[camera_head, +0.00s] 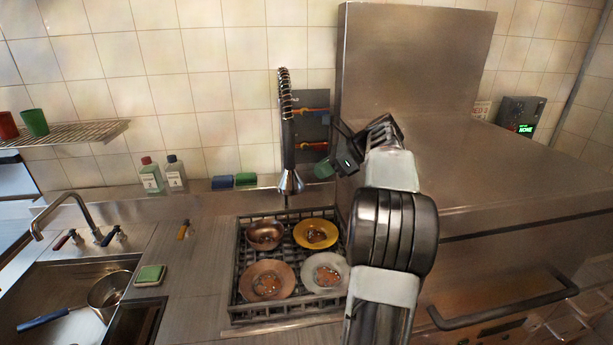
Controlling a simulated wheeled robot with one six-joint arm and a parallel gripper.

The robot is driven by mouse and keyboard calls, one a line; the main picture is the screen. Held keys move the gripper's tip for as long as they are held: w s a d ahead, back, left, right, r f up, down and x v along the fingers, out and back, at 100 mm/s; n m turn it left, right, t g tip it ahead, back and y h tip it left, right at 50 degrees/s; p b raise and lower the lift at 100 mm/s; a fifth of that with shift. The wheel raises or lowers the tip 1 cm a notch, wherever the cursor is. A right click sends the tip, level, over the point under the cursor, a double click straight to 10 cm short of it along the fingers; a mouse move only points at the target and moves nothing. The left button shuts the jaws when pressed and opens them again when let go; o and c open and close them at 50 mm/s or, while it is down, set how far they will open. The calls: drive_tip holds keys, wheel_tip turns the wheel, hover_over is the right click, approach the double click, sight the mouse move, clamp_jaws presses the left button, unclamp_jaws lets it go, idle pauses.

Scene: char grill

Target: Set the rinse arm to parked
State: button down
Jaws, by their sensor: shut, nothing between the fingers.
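The rinse arm (288,125) hangs in front of the tiled wall, with a dark spring coil at the top and a flared metal spray head (290,182) at its lower end. It hangs near upright above the back of the dish rack. My gripper (333,163) is shut and empty, just right of the rinse arm, with a visible gap in the picture. A dark green rounded piece shows at its tip; I cannot tell what it belongs to. A grey wall plate (313,120) with red, yellow and blue fittings is behind, partly hidden by the rinse arm.
The dish rack (236,285) holds several dirty plates and bowls. A large steel machine (500,180) with a bar handle fills the right. A sink (60,290) with a pan and tap is at left. Bottles (174,173) and sponges (222,183) line the back ledge.

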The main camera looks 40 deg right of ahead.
sight(298, 180)
drive_tip(key=shift+w+a+r+p+x, duration=0.1)
drive_tip(key=shift+r+p+x, duration=0.1)
drive_tip(key=shift+x, duration=1)
drive_tip(key=shift+w+a+r+p+x, duration=0.1)
drive_tip(key=shift+r+p+x, duration=0.1)
drive_tip(key=shift+x, duration=1)
drive_tip(key=shift+a, duration=0.1)
